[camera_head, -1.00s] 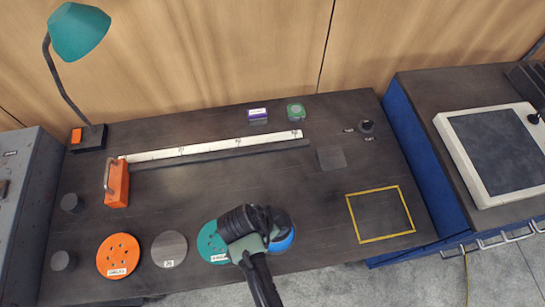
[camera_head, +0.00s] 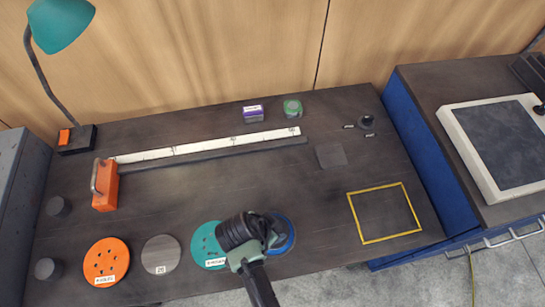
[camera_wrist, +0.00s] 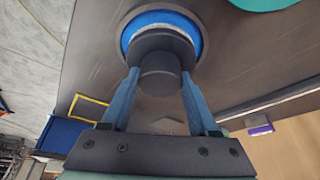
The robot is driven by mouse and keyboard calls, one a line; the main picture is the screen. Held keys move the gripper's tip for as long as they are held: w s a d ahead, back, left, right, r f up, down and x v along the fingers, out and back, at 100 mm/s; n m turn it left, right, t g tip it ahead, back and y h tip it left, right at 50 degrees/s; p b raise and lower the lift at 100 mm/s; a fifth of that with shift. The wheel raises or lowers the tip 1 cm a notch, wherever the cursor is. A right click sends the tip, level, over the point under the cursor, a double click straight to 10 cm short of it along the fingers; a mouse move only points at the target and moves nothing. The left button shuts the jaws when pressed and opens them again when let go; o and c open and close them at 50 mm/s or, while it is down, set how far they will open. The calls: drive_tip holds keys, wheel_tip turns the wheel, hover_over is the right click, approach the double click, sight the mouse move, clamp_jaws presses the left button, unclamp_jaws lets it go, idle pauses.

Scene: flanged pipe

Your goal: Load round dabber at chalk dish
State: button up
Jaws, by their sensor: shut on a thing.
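The round dabber (camera_wrist: 160,80) is a dark stepped cylinder with a short round grip. My gripper (camera_head: 268,234) is shut on that grip, a finger on each side in the wrist view. The chalk dish (camera_head: 288,238) is a round dark-rimmed dish with blue inside, at the front middle of the bench. In the wrist view, blue chalk (camera_wrist: 163,19) shows around the dabber's wide end, which is over or in the dish. I cannot tell whether the dabber touches the chalk. My gripper and wrist hide the dabber and part of the dish in the head view.
A teal disc (camera_head: 207,242) lies just left of the dish, with a grey disc (camera_head: 161,255) and an orange disc (camera_head: 106,262) further left. A yellow outlined square (camera_head: 385,212) is on the right. A long ruler (camera_head: 205,145) lies behind. The bench between is clear.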

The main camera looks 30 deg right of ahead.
drive_tip(key=shift+f+b, duration=0.35)
drive_tip(key=shift+f, duration=0.25)
idle(1.6)
drive_tip(key=shift+r, duration=0.1)
wheel_tip(320, 180, up, 7)
drive_tip(key=p, duration=0.7)
idle(0.7)
